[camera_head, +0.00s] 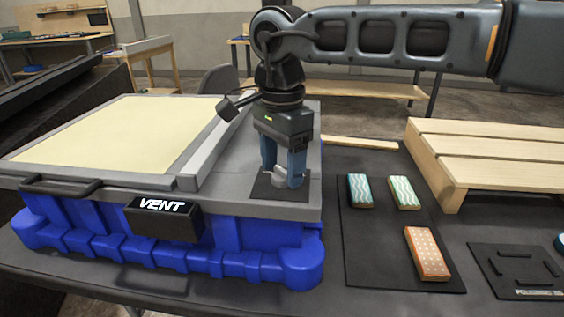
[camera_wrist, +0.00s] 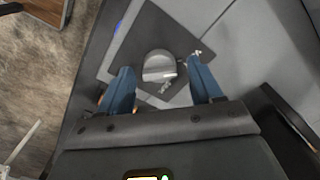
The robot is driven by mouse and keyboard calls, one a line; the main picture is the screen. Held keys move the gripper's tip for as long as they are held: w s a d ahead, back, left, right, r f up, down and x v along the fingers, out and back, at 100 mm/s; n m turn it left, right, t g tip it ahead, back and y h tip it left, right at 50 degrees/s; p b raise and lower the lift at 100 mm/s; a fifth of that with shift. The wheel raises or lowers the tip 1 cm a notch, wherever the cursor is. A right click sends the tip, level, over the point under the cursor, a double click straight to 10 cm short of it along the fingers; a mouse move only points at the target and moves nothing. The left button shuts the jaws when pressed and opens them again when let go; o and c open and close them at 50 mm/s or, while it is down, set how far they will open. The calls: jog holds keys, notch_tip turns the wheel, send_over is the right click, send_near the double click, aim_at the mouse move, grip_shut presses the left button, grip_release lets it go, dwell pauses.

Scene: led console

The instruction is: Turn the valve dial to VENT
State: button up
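The grey valve dial (camera_head: 279,181) sits on a dark square plate (camera_head: 263,190) at the right end of the blue and grey console. It also shows in the wrist view (camera_wrist: 158,66), with small white markings beside it on the plate (camera_wrist: 142,38). My gripper (camera_head: 283,178) points down over the dial, its two blue fingers apart on either side of it. In the wrist view my gripper (camera_wrist: 160,68) has gaps between dial and fingers. The markings are too small to read. A black sign reading VENT (camera_head: 163,217) is on the console's front.
The console has a large cream panel (camera_head: 110,135) and a black handle (camera_head: 60,185). To the right, a dark mat (camera_head: 376,240) holds three patterned blocks, including an orange one (camera_head: 427,253). A wooden pallet (camera_head: 490,150) and a black slotted plate (camera_head: 514,265) lie further right.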

aim_at(282, 169)
jog(key=shift+r, duration=3.9)
